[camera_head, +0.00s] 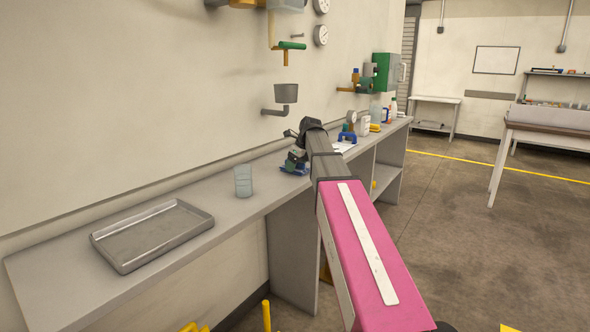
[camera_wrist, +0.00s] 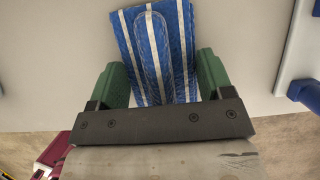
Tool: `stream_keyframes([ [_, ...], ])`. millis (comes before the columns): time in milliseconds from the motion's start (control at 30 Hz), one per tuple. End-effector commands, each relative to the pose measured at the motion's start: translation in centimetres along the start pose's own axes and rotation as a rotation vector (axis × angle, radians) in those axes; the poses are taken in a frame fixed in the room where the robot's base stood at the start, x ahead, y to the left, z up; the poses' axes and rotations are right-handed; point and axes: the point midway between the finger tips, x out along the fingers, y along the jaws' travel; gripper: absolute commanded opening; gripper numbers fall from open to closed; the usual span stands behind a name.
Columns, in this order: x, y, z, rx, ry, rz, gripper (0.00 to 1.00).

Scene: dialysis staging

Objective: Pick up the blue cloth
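The blue cloth (camera_wrist: 155,45) has white stripes and lies on the grey counter (camera_wrist: 75,50), with a raised strip along its middle. In the wrist view my gripper (camera_wrist: 163,72) has its two green fingers wide apart, one on each side of the cloth. The near end of the cloth is hidden behind the gripper body. In the head view my gripper (camera_head: 296,158) is low over the counter, and a bit of the blue cloth (camera_head: 291,170) shows under it. Contact between fingers and cloth cannot be told.
A grey metal tray (camera_head: 150,236) and a translucent cup (camera_head: 243,181) stand on the counter to the left. A blue-based gauge (camera_head: 349,132) and several bottles stand further along to the right.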

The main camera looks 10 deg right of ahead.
Motion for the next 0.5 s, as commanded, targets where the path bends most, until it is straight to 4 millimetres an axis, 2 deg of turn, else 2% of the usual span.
stream_keyframes([
  [67, 0.0, 0.0, 0.0, 0.000, 0.000, 0.000, 0.46],
  [333, -0.2, 0.0, 0.1, 0.000, 0.000, 0.000, 0.46],
  [500, -1.1, 0.0, 0.5, 0.000, 0.000, 0.000, 0.46],
])
